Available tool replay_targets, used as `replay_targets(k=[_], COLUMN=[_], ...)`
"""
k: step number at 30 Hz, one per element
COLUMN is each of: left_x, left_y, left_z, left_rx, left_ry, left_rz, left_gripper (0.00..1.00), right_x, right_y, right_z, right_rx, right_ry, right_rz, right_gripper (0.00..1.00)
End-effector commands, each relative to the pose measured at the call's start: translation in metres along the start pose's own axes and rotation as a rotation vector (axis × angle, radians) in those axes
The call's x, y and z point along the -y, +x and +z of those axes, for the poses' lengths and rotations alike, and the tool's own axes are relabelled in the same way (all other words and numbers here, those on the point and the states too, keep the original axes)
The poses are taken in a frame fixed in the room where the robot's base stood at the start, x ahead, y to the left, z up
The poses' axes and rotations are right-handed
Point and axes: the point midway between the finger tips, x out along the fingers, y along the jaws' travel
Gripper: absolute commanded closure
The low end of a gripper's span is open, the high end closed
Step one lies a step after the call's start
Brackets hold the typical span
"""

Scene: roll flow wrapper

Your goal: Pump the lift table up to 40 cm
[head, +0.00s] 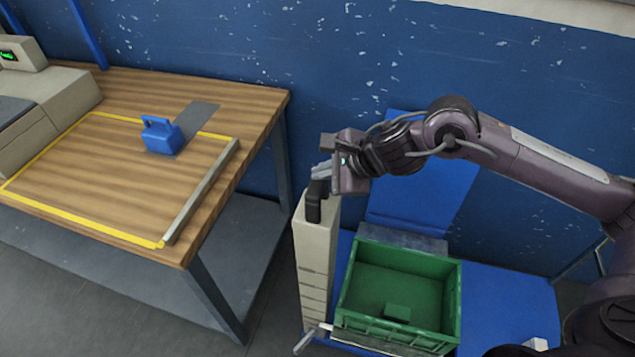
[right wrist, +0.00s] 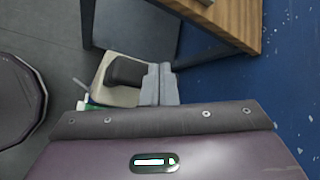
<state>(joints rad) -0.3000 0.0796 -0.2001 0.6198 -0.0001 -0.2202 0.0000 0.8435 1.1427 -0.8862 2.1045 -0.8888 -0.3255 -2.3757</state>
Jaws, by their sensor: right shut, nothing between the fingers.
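The lift table is a blue platform (head: 500,300) low against the wall, with a beige column (head: 315,250) at its left side. A black upright handle (head: 314,203) stands on top of the column. It also shows in the right wrist view (right wrist: 127,71) on the beige column top (right wrist: 113,92). My right gripper (head: 321,172) is shut and empty, just above the black handle in the head view. Its grey fingers (right wrist: 158,86) appear beside the handle in the wrist view; I cannot tell whether they touch it. My left gripper is out of view.
A green crate (head: 352,322) with a small green block (head: 397,311) inside stands on the platform. A grey lever (head: 308,341) sticks out at the column's foot. A wooden table (head: 265,105) with a blue weight-like object (head: 160,134) stands left. A blue wall (head: 230,50) is behind.

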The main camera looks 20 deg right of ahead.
Motion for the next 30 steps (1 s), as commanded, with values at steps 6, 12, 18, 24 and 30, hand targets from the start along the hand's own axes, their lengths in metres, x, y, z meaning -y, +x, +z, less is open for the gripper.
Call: replay_targets(k=[6, 12, 18, 24, 30], left_x=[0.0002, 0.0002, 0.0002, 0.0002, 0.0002], left_y=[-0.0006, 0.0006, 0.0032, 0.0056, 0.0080], left_z=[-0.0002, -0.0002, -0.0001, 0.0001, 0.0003], left_rx=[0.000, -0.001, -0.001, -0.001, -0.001], left_ry=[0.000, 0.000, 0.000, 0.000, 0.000], left_rz=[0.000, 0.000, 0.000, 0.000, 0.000], left_gripper=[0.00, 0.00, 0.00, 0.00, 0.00], right_x=[0.0002, -0.0005, -0.0016, -0.0027, -0.0039], right_y=[-0.0005, 0.0004, 0.0020, 0.0035, 0.0050], right_z=[0.0006, -0.0001, -0.0012, -0.0023, -0.0034], right_rx=[0.001, 0.000, 0.000, 0.000, 0.000], right_ry=[0.000, 0.000, 0.000, 0.000, 0.000], right_rz=[0.000, 0.000, 0.000, 0.001, 0.001], right_gripper=[1.00, 1.00, 1.00, 1.00, 1.00])
